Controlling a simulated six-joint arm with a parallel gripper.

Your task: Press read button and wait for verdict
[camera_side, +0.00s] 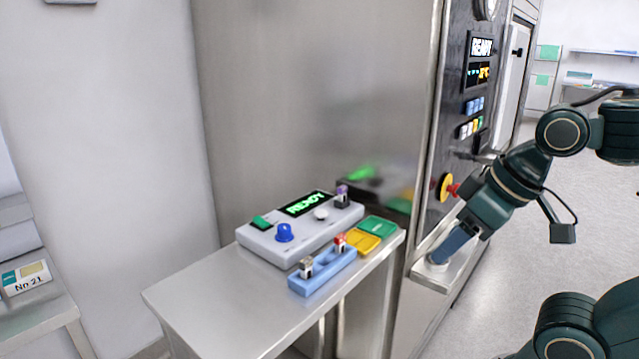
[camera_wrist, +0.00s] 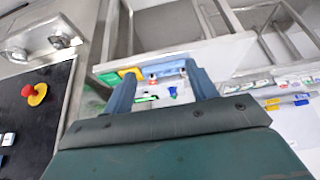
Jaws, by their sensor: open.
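The light grey reader (camera_side: 300,230) sits on the steel side table, its display (camera_side: 305,203) showing READY in green. On its top are a green button (camera_side: 261,222), a blue knob (camera_side: 284,232) and a white round button (camera_side: 321,213). A purple-capped vial (camera_side: 341,194) stands at its right end. Which control is the read button cannot be told. My gripper (camera_side: 437,259) is right of the reader, apart from it, pointing down by the machine's ledge. In the wrist view my gripper (camera_wrist: 160,70) has its blue fingers spread, with nothing between them; the reader shows small beyond.
A blue rack (camera_side: 322,272) with a red-capped and a pale vial lies in front of the reader. Yellow (camera_side: 362,242) and green (camera_side: 377,227) pads lie beside it. The washer panel (camera_side: 470,110) reads READY and carries a red-and-yellow stop button (camera_side: 446,187). The table's front is clear.

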